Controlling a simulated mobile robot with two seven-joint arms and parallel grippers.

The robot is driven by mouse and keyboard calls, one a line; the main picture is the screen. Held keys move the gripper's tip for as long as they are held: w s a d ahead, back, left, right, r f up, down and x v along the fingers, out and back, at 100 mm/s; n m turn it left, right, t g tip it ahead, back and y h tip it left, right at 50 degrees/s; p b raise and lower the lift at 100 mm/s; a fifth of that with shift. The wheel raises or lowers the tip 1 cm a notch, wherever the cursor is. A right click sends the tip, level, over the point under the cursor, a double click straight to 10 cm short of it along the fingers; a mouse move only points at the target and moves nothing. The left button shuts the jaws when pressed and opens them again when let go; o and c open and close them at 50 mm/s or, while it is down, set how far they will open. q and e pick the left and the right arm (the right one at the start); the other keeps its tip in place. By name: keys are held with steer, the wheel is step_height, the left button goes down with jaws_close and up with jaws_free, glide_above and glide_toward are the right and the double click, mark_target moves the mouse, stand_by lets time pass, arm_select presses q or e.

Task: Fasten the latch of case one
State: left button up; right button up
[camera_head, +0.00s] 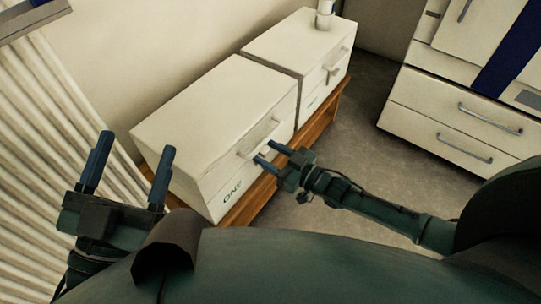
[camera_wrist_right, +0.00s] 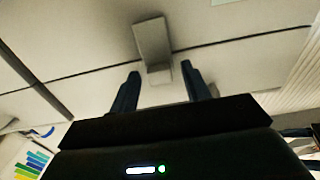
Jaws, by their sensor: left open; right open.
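Case one (camera_head: 215,110) is a white box marked ONE on its front face, and its lid looks down. A pale latch (camera_head: 260,137) sits on its front near the lid seam. The latch also shows in the right wrist view (camera_wrist_right: 152,42), crossing the dark seam line. My right gripper (camera_head: 265,153) is open in front of the latch. In the right wrist view, the latch's lower end appears between its two fingertips (camera_wrist_right: 160,72); I cannot tell whether they touch it. My left gripper (camera_head: 136,143) is open and empty, to the left of the case.
A second white case (camera_head: 290,45) with its own front handle stands behind case one, with a small white object (camera_head: 325,14) on top. Both stand on a wooden bench (camera_head: 245,206). A ribbed white radiator (camera_head: 50,120) is at left, a drawer cabinet (camera_head: 450,125) at right. Grey floor lies between.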

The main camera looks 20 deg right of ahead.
steer(key=c, duration=0.8)
steer(key=shift+r+p, duration=0.25)
steer(key=shift+p, duration=0.2)
steer(key=shift+w+a+r+g+h+p, duration=0.2)
steer(key=shift+g+h+p, duration=0.15)
steer(key=shift+p, duration=0.7)
steer(key=shift+f+g, duration=0.2)
steer(key=shift+g, duration=0.05)
arm_select(q)
steer(key=shift+s+f+n+g+y, duration=0.25)
steer(key=shift+f+n+g+y, duration=0.15)
steer(key=shift+f, duration=0.2)
steer(key=shift+s+f+n+g+y, duration=0.2)
steer(key=shift+f+n+g+y, duration=0.15)
steer(key=shift+f, duration=0.25)
arm_select(e)
steer(key=o, duration=0.8)
steer(key=shift+w+a, duration=0.1)
arm_select(q)
steer(key=shift+y, duration=0.25)
